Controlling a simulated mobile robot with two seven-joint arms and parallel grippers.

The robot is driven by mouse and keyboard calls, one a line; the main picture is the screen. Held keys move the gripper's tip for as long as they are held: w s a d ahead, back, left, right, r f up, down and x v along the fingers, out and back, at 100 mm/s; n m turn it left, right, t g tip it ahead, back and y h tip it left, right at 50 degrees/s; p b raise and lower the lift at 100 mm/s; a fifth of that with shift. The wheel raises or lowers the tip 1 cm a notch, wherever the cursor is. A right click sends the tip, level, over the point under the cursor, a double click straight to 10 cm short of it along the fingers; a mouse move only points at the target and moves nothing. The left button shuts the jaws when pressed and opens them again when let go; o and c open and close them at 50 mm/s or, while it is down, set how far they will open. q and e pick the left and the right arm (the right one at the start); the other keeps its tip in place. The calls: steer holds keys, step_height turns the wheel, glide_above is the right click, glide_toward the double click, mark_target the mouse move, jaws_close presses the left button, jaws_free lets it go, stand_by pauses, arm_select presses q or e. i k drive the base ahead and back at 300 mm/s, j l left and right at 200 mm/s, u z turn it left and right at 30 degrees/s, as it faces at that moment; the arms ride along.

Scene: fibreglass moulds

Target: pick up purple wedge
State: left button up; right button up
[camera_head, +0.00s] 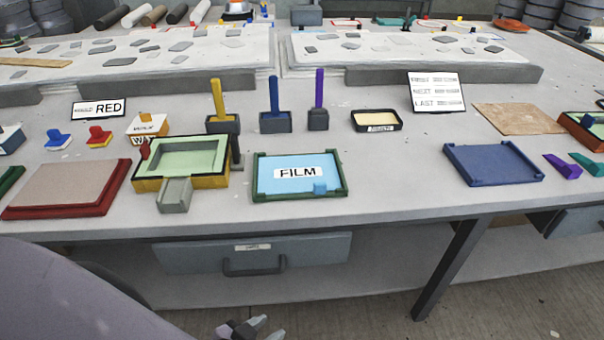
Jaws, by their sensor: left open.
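The purple wedge (563,166) lies on the table at the far right, near the front edge. It is just left of a teal wedge (588,164) and right of the blue tray (492,163). My left gripper (266,328) shows only in part at the bottom edge of the view, left of centre. It is open, below and in front of the table, far to the left of the purple wedge. My right gripper is not in view.
A FILM tray (262,183), a green-topped mould (190,160) and a red-edged board (70,190) stand along the front. A tan board (518,118) lies behind the purple wedge. A drawer (250,255) hangs under the table. The tabletop between the FILM tray and blue tray is clear.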

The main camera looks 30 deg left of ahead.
mark_target(569, 171)
steer(key=k+l+u, duration=0.1)
steer(key=u, duration=1.45)
steer(key=z, duration=2.15)
steer(key=i+z, duration=0.3)
steer(key=i, duration=0.3)
steer(key=l, duration=0.1)
